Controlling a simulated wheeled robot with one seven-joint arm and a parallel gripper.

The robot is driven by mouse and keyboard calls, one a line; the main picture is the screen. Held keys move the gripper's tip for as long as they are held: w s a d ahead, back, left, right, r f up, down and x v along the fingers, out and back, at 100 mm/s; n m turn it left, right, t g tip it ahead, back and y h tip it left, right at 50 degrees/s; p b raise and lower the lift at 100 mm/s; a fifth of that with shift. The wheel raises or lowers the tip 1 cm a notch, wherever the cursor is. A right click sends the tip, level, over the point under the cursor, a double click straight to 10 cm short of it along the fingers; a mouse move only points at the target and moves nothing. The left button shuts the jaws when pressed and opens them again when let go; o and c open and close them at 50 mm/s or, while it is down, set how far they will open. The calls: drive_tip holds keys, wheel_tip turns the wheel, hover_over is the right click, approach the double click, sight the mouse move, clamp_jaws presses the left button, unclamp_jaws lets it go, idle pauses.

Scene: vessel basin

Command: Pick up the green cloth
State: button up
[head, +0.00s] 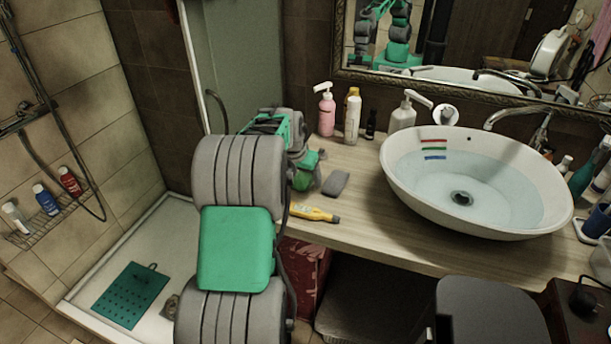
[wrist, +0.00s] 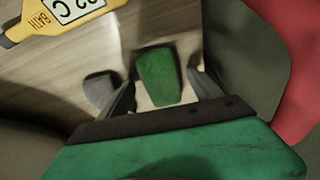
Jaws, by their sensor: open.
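The green cloth (wrist: 158,78) is a small folded pad lying on the wooden counter in the wrist view. My gripper (wrist: 162,82) is open, with one dark finger on each side of the cloth. The cloth lies between the fingers in the picture; I cannot tell how far above it they are, and no grip on it shows. In the head view my gripper (head: 313,168) is low over the counter's left end. My arm and gripper make the cloth hard to pick out there.
A grey pad (head: 336,183) lies right of my gripper, and a yellow bath thermometer (head: 314,213) lies in front. Several bottles, including a pink one (head: 326,112), stand behind. The white basin (head: 405,200) holds water on the right. A red thing (head: 305,268) stands below the counter.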

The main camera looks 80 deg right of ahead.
sight(305, 174)
drive_tip(key=shift+c, duration=0.5)
drive_tip(key=c, duration=1.3)
drive_tip(key=shift+r, duration=0.1)
drive_tip(key=shift+r, duration=0.2)
wheel_tip(305, 174, up, 2)
drive_tip(key=shift+r, duration=0.25)
drive_tip(key=s+a+r+b, duration=0.1)
drive_tip(key=a+r, duration=0.2)
drive_tip(key=a, duration=0.1)
drive_tip(key=s+a+r, duration=0.1)
drive_tip(key=a+r, duration=0.2)
drive_tip(key=a, duration=0.2)
drive_tip(key=s+a+r+b, duration=0.1)
drive_tip(key=a+r, duration=0.3)
drive_tip(key=shift+s+a+b, duration=0.3)
drive_tip(key=o, duration=0.7)
drive_tip(key=c, duration=0.6)
